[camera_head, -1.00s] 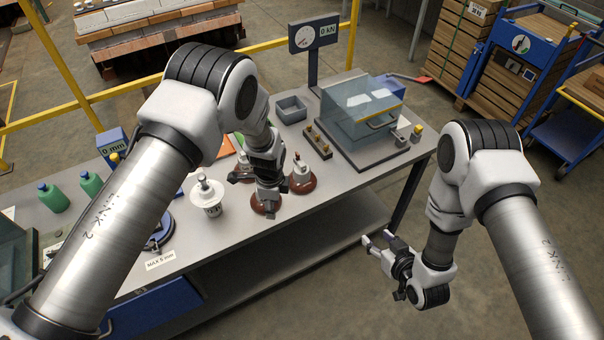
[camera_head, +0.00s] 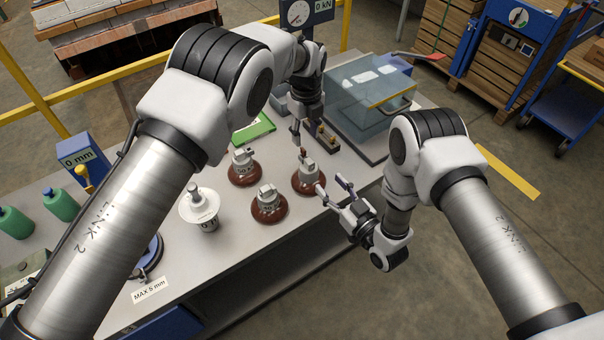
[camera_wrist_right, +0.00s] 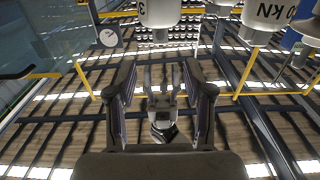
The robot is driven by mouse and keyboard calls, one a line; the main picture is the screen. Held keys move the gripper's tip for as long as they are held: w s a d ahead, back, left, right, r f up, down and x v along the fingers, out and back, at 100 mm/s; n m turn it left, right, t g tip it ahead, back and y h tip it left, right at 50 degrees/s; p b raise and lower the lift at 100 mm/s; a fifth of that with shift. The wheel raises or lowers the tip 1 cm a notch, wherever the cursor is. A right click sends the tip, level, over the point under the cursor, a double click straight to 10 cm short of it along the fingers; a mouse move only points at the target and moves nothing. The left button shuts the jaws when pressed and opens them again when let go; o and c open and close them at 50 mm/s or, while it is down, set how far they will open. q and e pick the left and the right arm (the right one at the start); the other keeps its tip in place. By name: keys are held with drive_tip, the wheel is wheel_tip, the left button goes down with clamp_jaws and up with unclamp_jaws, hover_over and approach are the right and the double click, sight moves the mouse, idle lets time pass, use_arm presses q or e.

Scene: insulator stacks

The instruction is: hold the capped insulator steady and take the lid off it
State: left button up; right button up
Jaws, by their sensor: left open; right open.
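Three brown insulators with grey metal tops stand on the bench: a back-left one (camera_head: 243,172), a front one (camera_head: 269,208) and a right one (camera_head: 309,181). A small brown piece shows at the top of the right one; I cannot tell whether it is a lid. A white insulator (camera_head: 201,208) with a knobbed top stands left of them. My left gripper (camera_head: 298,130) is open, pointing down behind the right insulator. My right gripper (camera_head: 334,187) is open just right of that insulator, one finger overlapping its edge; contact is unclear. Its spread, empty fingers (camera_wrist_right: 163,95) show in the wrist view.
A glass-walled box (camera_head: 370,95) stands at the bench's back right, beside a dark block with brass pins (camera_head: 326,137). A force gauge (camera_head: 300,14) rises behind.

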sight(303, 148)
use_arm(q)
drive_tip(key=shift+w+a+f, duration=0.2)
drive_tip(key=shift+f, duration=0.1)
use_arm(e)
drive_tip(key=x, duration=0.8)
drive_tip(key=shift+f, duration=0.25)
use_arm(q)
drive_tip(key=shift+w+f, duration=0.1)
use_arm(e)
drive_tip(key=shift+w+a+f, duration=0.1)
drive_tip(key=shift+w+a, duration=0.05)
drive_tip(key=shift+w, duration=0.05)
clamp_jaws()
use_arm(q)
drive_tip(key=shift+c, duration=0.5)
wheel_tip(303, 148, up, 6)
drive_tip(key=f, duration=0.1)
wheel_tip(303, 148, down, 11)
drive_tip(key=shift+f, duration=0.1)
